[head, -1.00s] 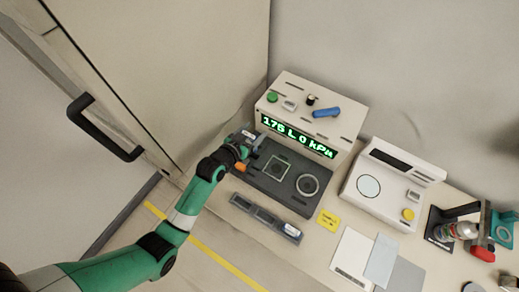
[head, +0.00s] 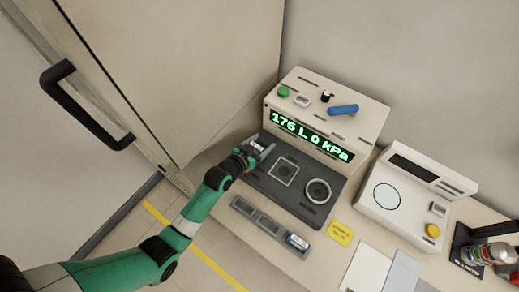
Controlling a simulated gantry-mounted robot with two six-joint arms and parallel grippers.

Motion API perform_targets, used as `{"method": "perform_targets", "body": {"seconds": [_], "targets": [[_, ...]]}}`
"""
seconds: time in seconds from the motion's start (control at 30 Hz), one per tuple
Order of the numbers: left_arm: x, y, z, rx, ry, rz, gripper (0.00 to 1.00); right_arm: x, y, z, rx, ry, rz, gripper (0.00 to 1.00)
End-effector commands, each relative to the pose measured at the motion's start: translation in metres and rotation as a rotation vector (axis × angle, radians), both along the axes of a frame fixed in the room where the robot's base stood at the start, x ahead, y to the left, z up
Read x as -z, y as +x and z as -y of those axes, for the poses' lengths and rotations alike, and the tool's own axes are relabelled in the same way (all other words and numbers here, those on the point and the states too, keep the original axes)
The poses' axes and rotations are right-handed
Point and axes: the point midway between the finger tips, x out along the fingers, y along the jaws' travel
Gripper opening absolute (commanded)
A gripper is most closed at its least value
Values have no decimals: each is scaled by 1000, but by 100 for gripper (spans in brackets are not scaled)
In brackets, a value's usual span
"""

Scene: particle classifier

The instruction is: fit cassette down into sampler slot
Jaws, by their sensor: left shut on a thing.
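My left gripper (head: 258,151) is at the left end of the dark sampler deck (head: 304,204). It is shut on a small pale piece, likely the cassette (head: 258,146), which is mostly hidden by the fingers. The square sampler slot (head: 283,171), with a pale outline, lies just right of the gripper, apart from it. A round ring port (head: 318,191) is further right on the deck. My right gripper is not in view.
The sampler housing (head: 328,110) with a green display stands behind the deck. A dark tray (head: 268,225) in front holds a pale-topped piece (head: 297,242) at its right end. A yellow note (head: 340,232) and a white device (head: 415,190) are to the right.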

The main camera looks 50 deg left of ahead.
Motion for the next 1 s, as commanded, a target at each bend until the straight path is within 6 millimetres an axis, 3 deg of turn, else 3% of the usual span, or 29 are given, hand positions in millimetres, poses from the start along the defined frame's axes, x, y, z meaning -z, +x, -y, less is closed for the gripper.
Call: {"method": "perform_targets", "body": {"seconds": [0.03,0.4,0.43,0.57,0.87,1.0], "targets": [[8,0,0,0,0,-1,16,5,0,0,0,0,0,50],[12,0,0,0,1,1,16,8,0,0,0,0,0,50],[11,0,0,0,1,1,78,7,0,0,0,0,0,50],[10,0,0,0,1,0,100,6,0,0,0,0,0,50],[4,0,0,0,1,1,100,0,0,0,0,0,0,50],[-4,-20,3,-1,1,-1,100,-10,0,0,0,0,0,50]]}}
